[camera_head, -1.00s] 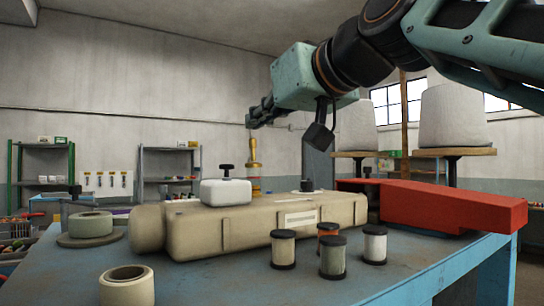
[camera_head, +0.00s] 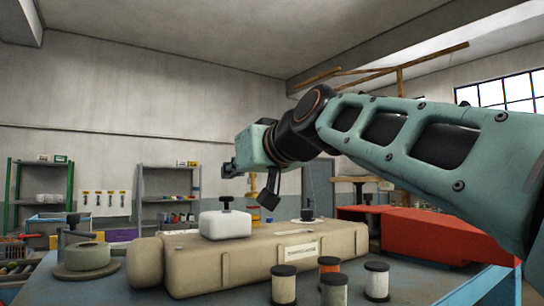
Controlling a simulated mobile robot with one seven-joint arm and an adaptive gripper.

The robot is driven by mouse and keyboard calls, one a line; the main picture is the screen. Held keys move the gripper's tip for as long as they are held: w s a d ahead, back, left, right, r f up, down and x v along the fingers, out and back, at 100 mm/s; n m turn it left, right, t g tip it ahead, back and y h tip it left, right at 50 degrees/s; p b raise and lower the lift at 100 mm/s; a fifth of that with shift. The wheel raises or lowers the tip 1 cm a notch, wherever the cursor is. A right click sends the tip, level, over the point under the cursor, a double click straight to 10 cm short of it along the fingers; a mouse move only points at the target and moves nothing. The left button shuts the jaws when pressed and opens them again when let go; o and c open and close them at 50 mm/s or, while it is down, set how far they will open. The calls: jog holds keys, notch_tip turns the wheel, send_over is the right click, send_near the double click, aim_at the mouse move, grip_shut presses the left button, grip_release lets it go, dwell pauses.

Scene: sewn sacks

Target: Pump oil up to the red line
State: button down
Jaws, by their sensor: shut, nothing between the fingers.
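A beige machine body (camera_head: 250,255) lies along the blue table. On it stands a white block-shaped container (camera_head: 225,225) with a black knob (camera_head: 226,203) on top. A brass-coloured upright part (camera_head: 252,188), perhaps the pump handle, shows behind the container, partly hidden by my arm. My gripper (camera_head: 227,169) is shut and empty, pointing left, above the black knob in the picture and apart from it. How far it is in depth from the knob or the brass part I cannot tell. No red line or oil level can be made out.
Several thread spools (camera_head: 376,282) stand along the table's front. A grey-green roll (camera_head: 86,256) lies at the left. A red housing (camera_head: 415,235) adjoins the machine's right end. Shelves (camera_head: 168,195) stand by the back wall. My arm covers much of the right side.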

aim_at(230, 199)
jog(key=f, duration=0.2)
jog(key=shift+s+d+f, duration=0.2)
jog(key=shift+s+f, duration=0.05)
jog(key=shift+f, duration=0.1)
jog(key=shift+w+a+f, duration=0.1)
jog(key=shift+w+f, duration=0.05)
jog(key=shift+f, duration=0.15)
notch_tip(230, 199, down, 2)
jog(key=b, duration=0.2)
jog(key=shift+b, duration=0.4)
